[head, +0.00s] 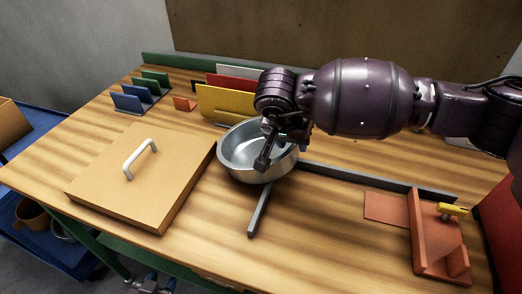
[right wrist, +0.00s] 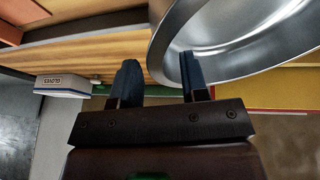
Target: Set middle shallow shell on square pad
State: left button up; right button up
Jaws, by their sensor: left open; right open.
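A shallow silver metal bowl (head: 240,152), the only shell I see, stands near the middle of the wooden table. It fills the upper right of the right wrist view (right wrist: 225,65). My right gripper (head: 268,152) reaches over the bowl from the right, fingers pointing down at its inside and right rim. In the right wrist view my right gripper (right wrist: 156,80) is open, with one finger overlapping the bowl's wall; I cannot tell whether it touches. A flat orange-brown pad (head: 386,207) lies bare at the right. My left gripper (head: 150,286) is low at the bottom edge, partly cut off.
A tan square board with a white handle (head: 125,185) lies left of the bowl. Dark grey bars (head: 259,210) lie in front and right of it. A terracotta bracket (head: 435,245) stands beside the pad. Colored upright panels (head: 225,102) stand behind the bowl.

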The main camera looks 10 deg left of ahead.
jog(key=shift+x, duration=1.3)
jog(key=shift+c, duration=0.3)
jog(key=shift+r, duration=0.1)
grip_shut()
